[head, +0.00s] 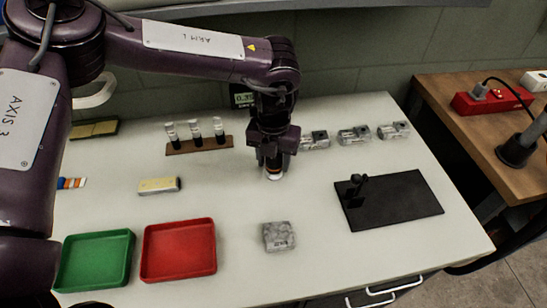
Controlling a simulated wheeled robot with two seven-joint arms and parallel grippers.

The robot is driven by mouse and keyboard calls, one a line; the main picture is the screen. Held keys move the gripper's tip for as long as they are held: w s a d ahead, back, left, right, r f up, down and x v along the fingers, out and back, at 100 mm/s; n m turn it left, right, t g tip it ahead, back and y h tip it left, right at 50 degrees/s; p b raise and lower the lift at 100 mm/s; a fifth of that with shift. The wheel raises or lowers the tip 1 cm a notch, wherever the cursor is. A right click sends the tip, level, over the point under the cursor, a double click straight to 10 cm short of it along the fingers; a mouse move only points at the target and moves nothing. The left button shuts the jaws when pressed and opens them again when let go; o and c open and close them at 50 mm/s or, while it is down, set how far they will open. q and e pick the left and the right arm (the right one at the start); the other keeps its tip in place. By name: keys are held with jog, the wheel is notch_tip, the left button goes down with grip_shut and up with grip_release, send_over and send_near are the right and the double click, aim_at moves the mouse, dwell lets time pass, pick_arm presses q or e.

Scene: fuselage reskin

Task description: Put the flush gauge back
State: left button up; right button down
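My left gripper (272,158) points straight down over the middle of the white table. A small round piece with a white lower end (274,173) shows between and below its fingertips. The fingers hide most of this piece, so I cannot tell whether they grip it, whether it touches the table, or whether it is the flush gauge. A small digital display (243,98) shows behind my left wrist, partly hidden, and I cannot tell what it belongs to. My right gripper is not in view.
A rack (199,145) of three vials stands left of the gripper. Several grey metal blocks (354,135) stand at the back right. A black plate (400,203) with an upright post lies at right. Green (95,259) and red (179,250) trays and a grey block (278,237) are in front.

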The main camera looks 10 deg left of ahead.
pick_arm(q)
jog(key=shift+o, duration=1.3)
notch_tip(320, 180, up, 12)
jog(key=shift+r+b, duration=0.15)
jog(key=shift+b, duration=0.2)
